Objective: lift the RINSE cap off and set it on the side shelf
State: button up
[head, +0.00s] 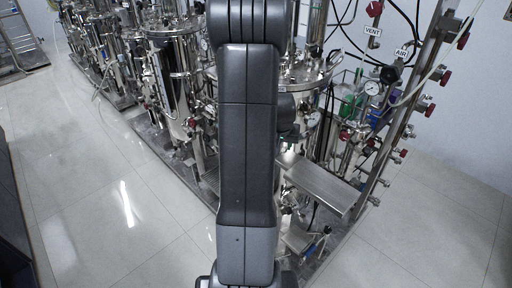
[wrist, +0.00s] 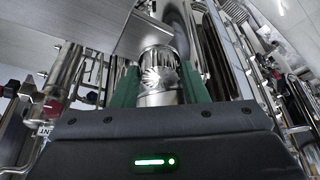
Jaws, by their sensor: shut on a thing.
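In the wrist view, my gripper (wrist: 160,88) has its two green fingers closed on either side of a shiny round metal cap (wrist: 159,76). The cap has a ribbed, reflective surface and sits between the fingers. I cannot tell whether it is still seated on a port or free of it. A white tag with partly cut-off lettering (wrist: 45,128) shows at the left, too little of it to read. In the head view, my arm hides the gripper and the cap. The flat metal side shelf (head: 322,186) sticks out at the right of my arm.
Steel vessels (head: 170,85) with pipes and gauges line the left and back. A slanted rail with red-knobbed valves (head: 408,130) stands at the right, near the VENT tag (head: 373,31) and AIR tag (head: 402,52). The tiled floor (head: 90,190) at the left is clear.

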jog(key=s+d+r+m+b, duration=0.2)
jog(key=s+d, duration=0.4)
jog(key=d, duration=0.4)
jog(key=r+m+h+b, duration=0.1)
jog(key=r+m+b, duration=0.1)
send_over(333, 187)
jog(key=s, duration=0.1)
jog(key=shift+g, duration=0.4)
jog(key=f+b, duration=0.2)
jog(key=f, duration=0.1)
jog(key=f+b, duration=0.2)
jog(key=f, duration=0.1)
jog(key=a+f+b, duration=0.1)
jog(key=f+b, duration=0.1)
jog(key=f, duration=0.1)
jog(key=shift+f+b, duration=0.35)
jog(key=shift+f, duration=0.05)
jog(key=shift+f+b, duration=0.6)
jog(key=shift+f, duration=0.1)
jog(key=o, duration=1.1)
jog(key=shift+c, duration=0.2)
jog(key=shift+r, duration=0.15)
jog(key=shift+p+v, duration=2.15)
jog(key=shift+v, duration=1.25)
